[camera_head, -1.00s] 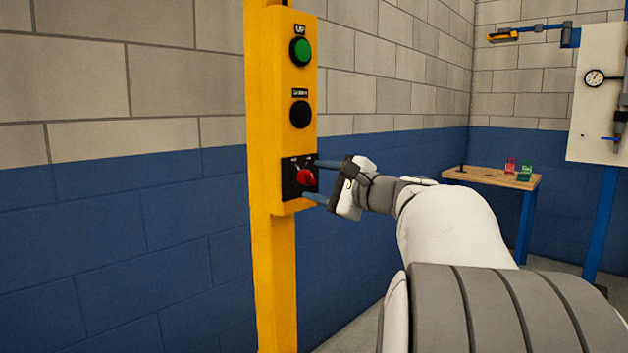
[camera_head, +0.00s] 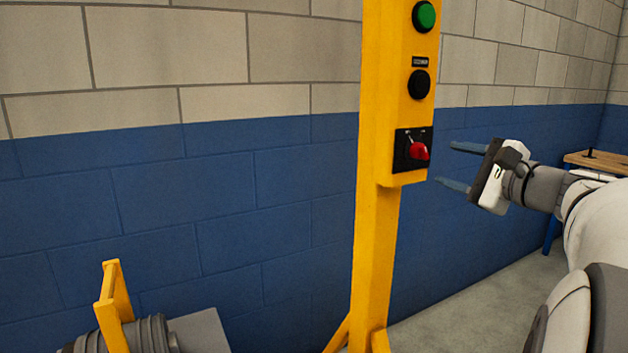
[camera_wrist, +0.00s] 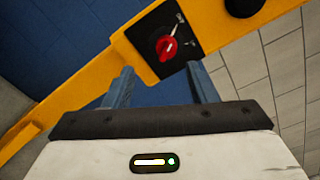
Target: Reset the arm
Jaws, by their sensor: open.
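My gripper (camera_head: 462,165) is open and empty, with two blue fingers pointing left toward the yellow control post (camera_head: 377,240). It stands to the right of the post, and a gap shows between the fingertips and the red knob (camera_head: 418,151). In the wrist view, my gripper (camera_wrist: 160,85) has its fingers apart. The red knob (camera_wrist: 166,48) on its black plate shows just beyond and between them, with nothing gripped.
Above the knob, the post carries a black button (camera_head: 419,84) and a green button (camera_head: 425,16). A yellow bracket with a grey cylindrical part (camera_head: 150,335) is at the lower left. A wooden table (camera_head: 596,161) is at the right. A blue and grey block wall runs behind.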

